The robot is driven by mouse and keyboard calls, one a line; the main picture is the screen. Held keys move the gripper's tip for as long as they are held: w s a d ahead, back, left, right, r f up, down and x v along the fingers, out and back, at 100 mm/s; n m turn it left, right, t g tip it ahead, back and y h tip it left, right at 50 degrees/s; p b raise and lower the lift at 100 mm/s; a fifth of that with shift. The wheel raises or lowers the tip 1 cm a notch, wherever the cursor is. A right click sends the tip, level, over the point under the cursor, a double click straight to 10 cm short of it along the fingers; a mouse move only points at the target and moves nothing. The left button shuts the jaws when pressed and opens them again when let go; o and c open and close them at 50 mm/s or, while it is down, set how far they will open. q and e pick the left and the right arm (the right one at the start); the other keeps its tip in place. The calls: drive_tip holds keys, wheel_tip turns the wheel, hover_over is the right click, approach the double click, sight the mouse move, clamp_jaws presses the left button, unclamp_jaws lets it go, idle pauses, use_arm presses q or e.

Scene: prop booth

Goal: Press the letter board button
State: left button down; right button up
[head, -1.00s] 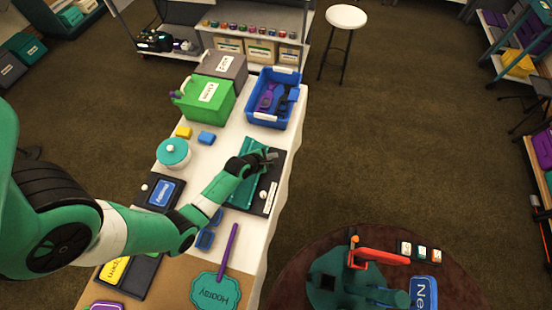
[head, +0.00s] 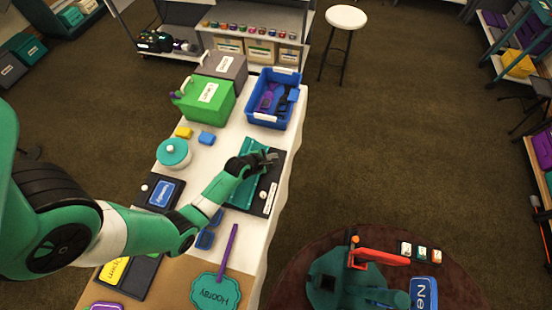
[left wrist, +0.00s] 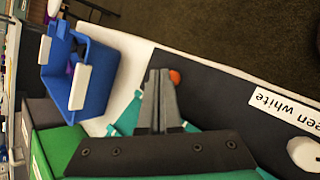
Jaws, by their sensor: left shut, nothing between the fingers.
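A dark board (head: 272,192) lies at the table's right edge, with a teal piece along its left side. It carries a white label and a round white button (head: 263,195). In the left wrist view the dark board (left wrist: 215,80) shows a label ending in "een white", the white button (left wrist: 306,152) at the right edge, and a small orange-red knob (left wrist: 174,76). My left gripper (head: 272,157) is shut and empty over the board's far end. Its fingertips (left wrist: 160,73) appear beside the knob; contact cannot be told. My right gripper is not in view.
A blue bin (head: 251,117) and a green box (head: 190,110) stand beyond the gripper. A round table (head: 290,262) stands lower right.

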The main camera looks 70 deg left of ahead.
use_arm(q)
drive_tip(key=shift+f, duration=0.1)
idle(0.5)
drive_tip(key=shift+f+b, duration=0.3)
drive_tip(key=shift+f, duration=0.1)
drive_tip(key=shift+r, duration=0.15)
drive_tip(key=shift+r+p, duration=0.35)
drive_tip(key=shift+p, duration=0.25)
drive_tip(key=shift+r, duration=0.1)
wheel_tip(320, 180, up, 6)
drive_tip(key=p, duration=0.6)
